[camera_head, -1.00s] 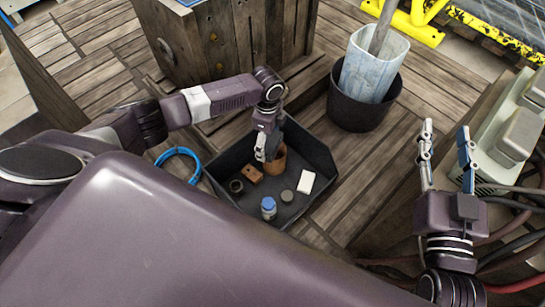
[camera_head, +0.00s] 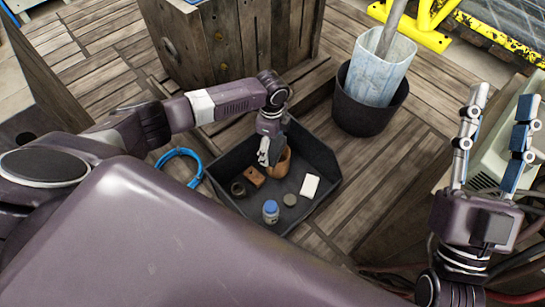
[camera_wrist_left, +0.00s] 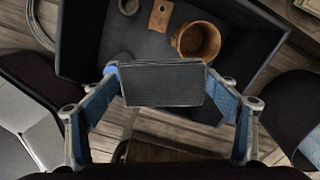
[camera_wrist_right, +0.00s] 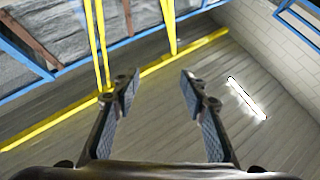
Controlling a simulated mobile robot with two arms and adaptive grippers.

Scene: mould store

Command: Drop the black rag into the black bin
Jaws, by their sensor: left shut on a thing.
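My left gripper (camera_head: 268,150) is shut on a dark, finely textured, block-like piece, which I take for the black rag (camera_wrist_left: 163,85). It is held between the two blue-padded fingers in the left wrist view. The gripper is over the black open-topped bin (camera_head: 322,160), beside a brown cup (camera_head: 281,165). The bin also shows in the left wrist view (camera_wrist_left: 80,35), just beyond the held piece. My right gripper (camera_head: 497,115) is open and empty at the right, with its fingers pointing up.
In the bin lie a brown block (camera_head: 255,177), a dark ring (camera_head: 238,189), a blue-capped bottle (camera_head: 271,212), a grey disc (camera_head: 290,199) and a white block (camera_head: 309,186). A dark round bucket (camera_head: 358,117) stands behind. A blue ring (camera_head: 188,153) lies left.

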